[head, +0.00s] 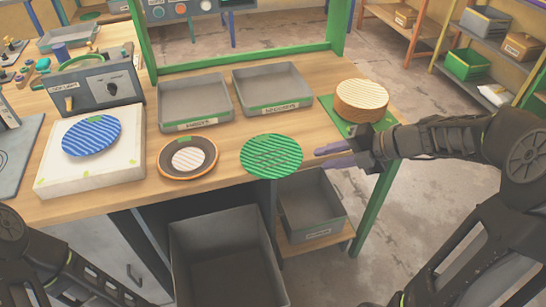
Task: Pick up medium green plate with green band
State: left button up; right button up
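The green striped plate (271,156) lies on the wooden table near its front edge, in the middle of the head view. A green band cannot be told apart from the plate's own green. My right gripper (322,158) is just right of the plate, its purple fingers pointing left toward the plate's rim. The fingers look parted with nothing between them, and a small gap seems to separate them from the plate. Part of my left arm shows at the lower left, but its gripper is out of view.
A brown plate (187,158) lies left of the green plate. A blue plate (91,136) rests on a white block (55,172). Two grey trays (192,128) (279,105) stand behind. A round tan stack (361,101) sits at the right. Grey bins (218,220) (311,233) are below the front edge.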

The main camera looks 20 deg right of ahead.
aim_at(299, 164)
jog(key=shift+x, duration=1.35)
jog(key=shift+b+x, duration=0.4)
jog(key=shift+x, duration=2.25)
jog(key=shift+d, duration=0.1)
grip_shut()
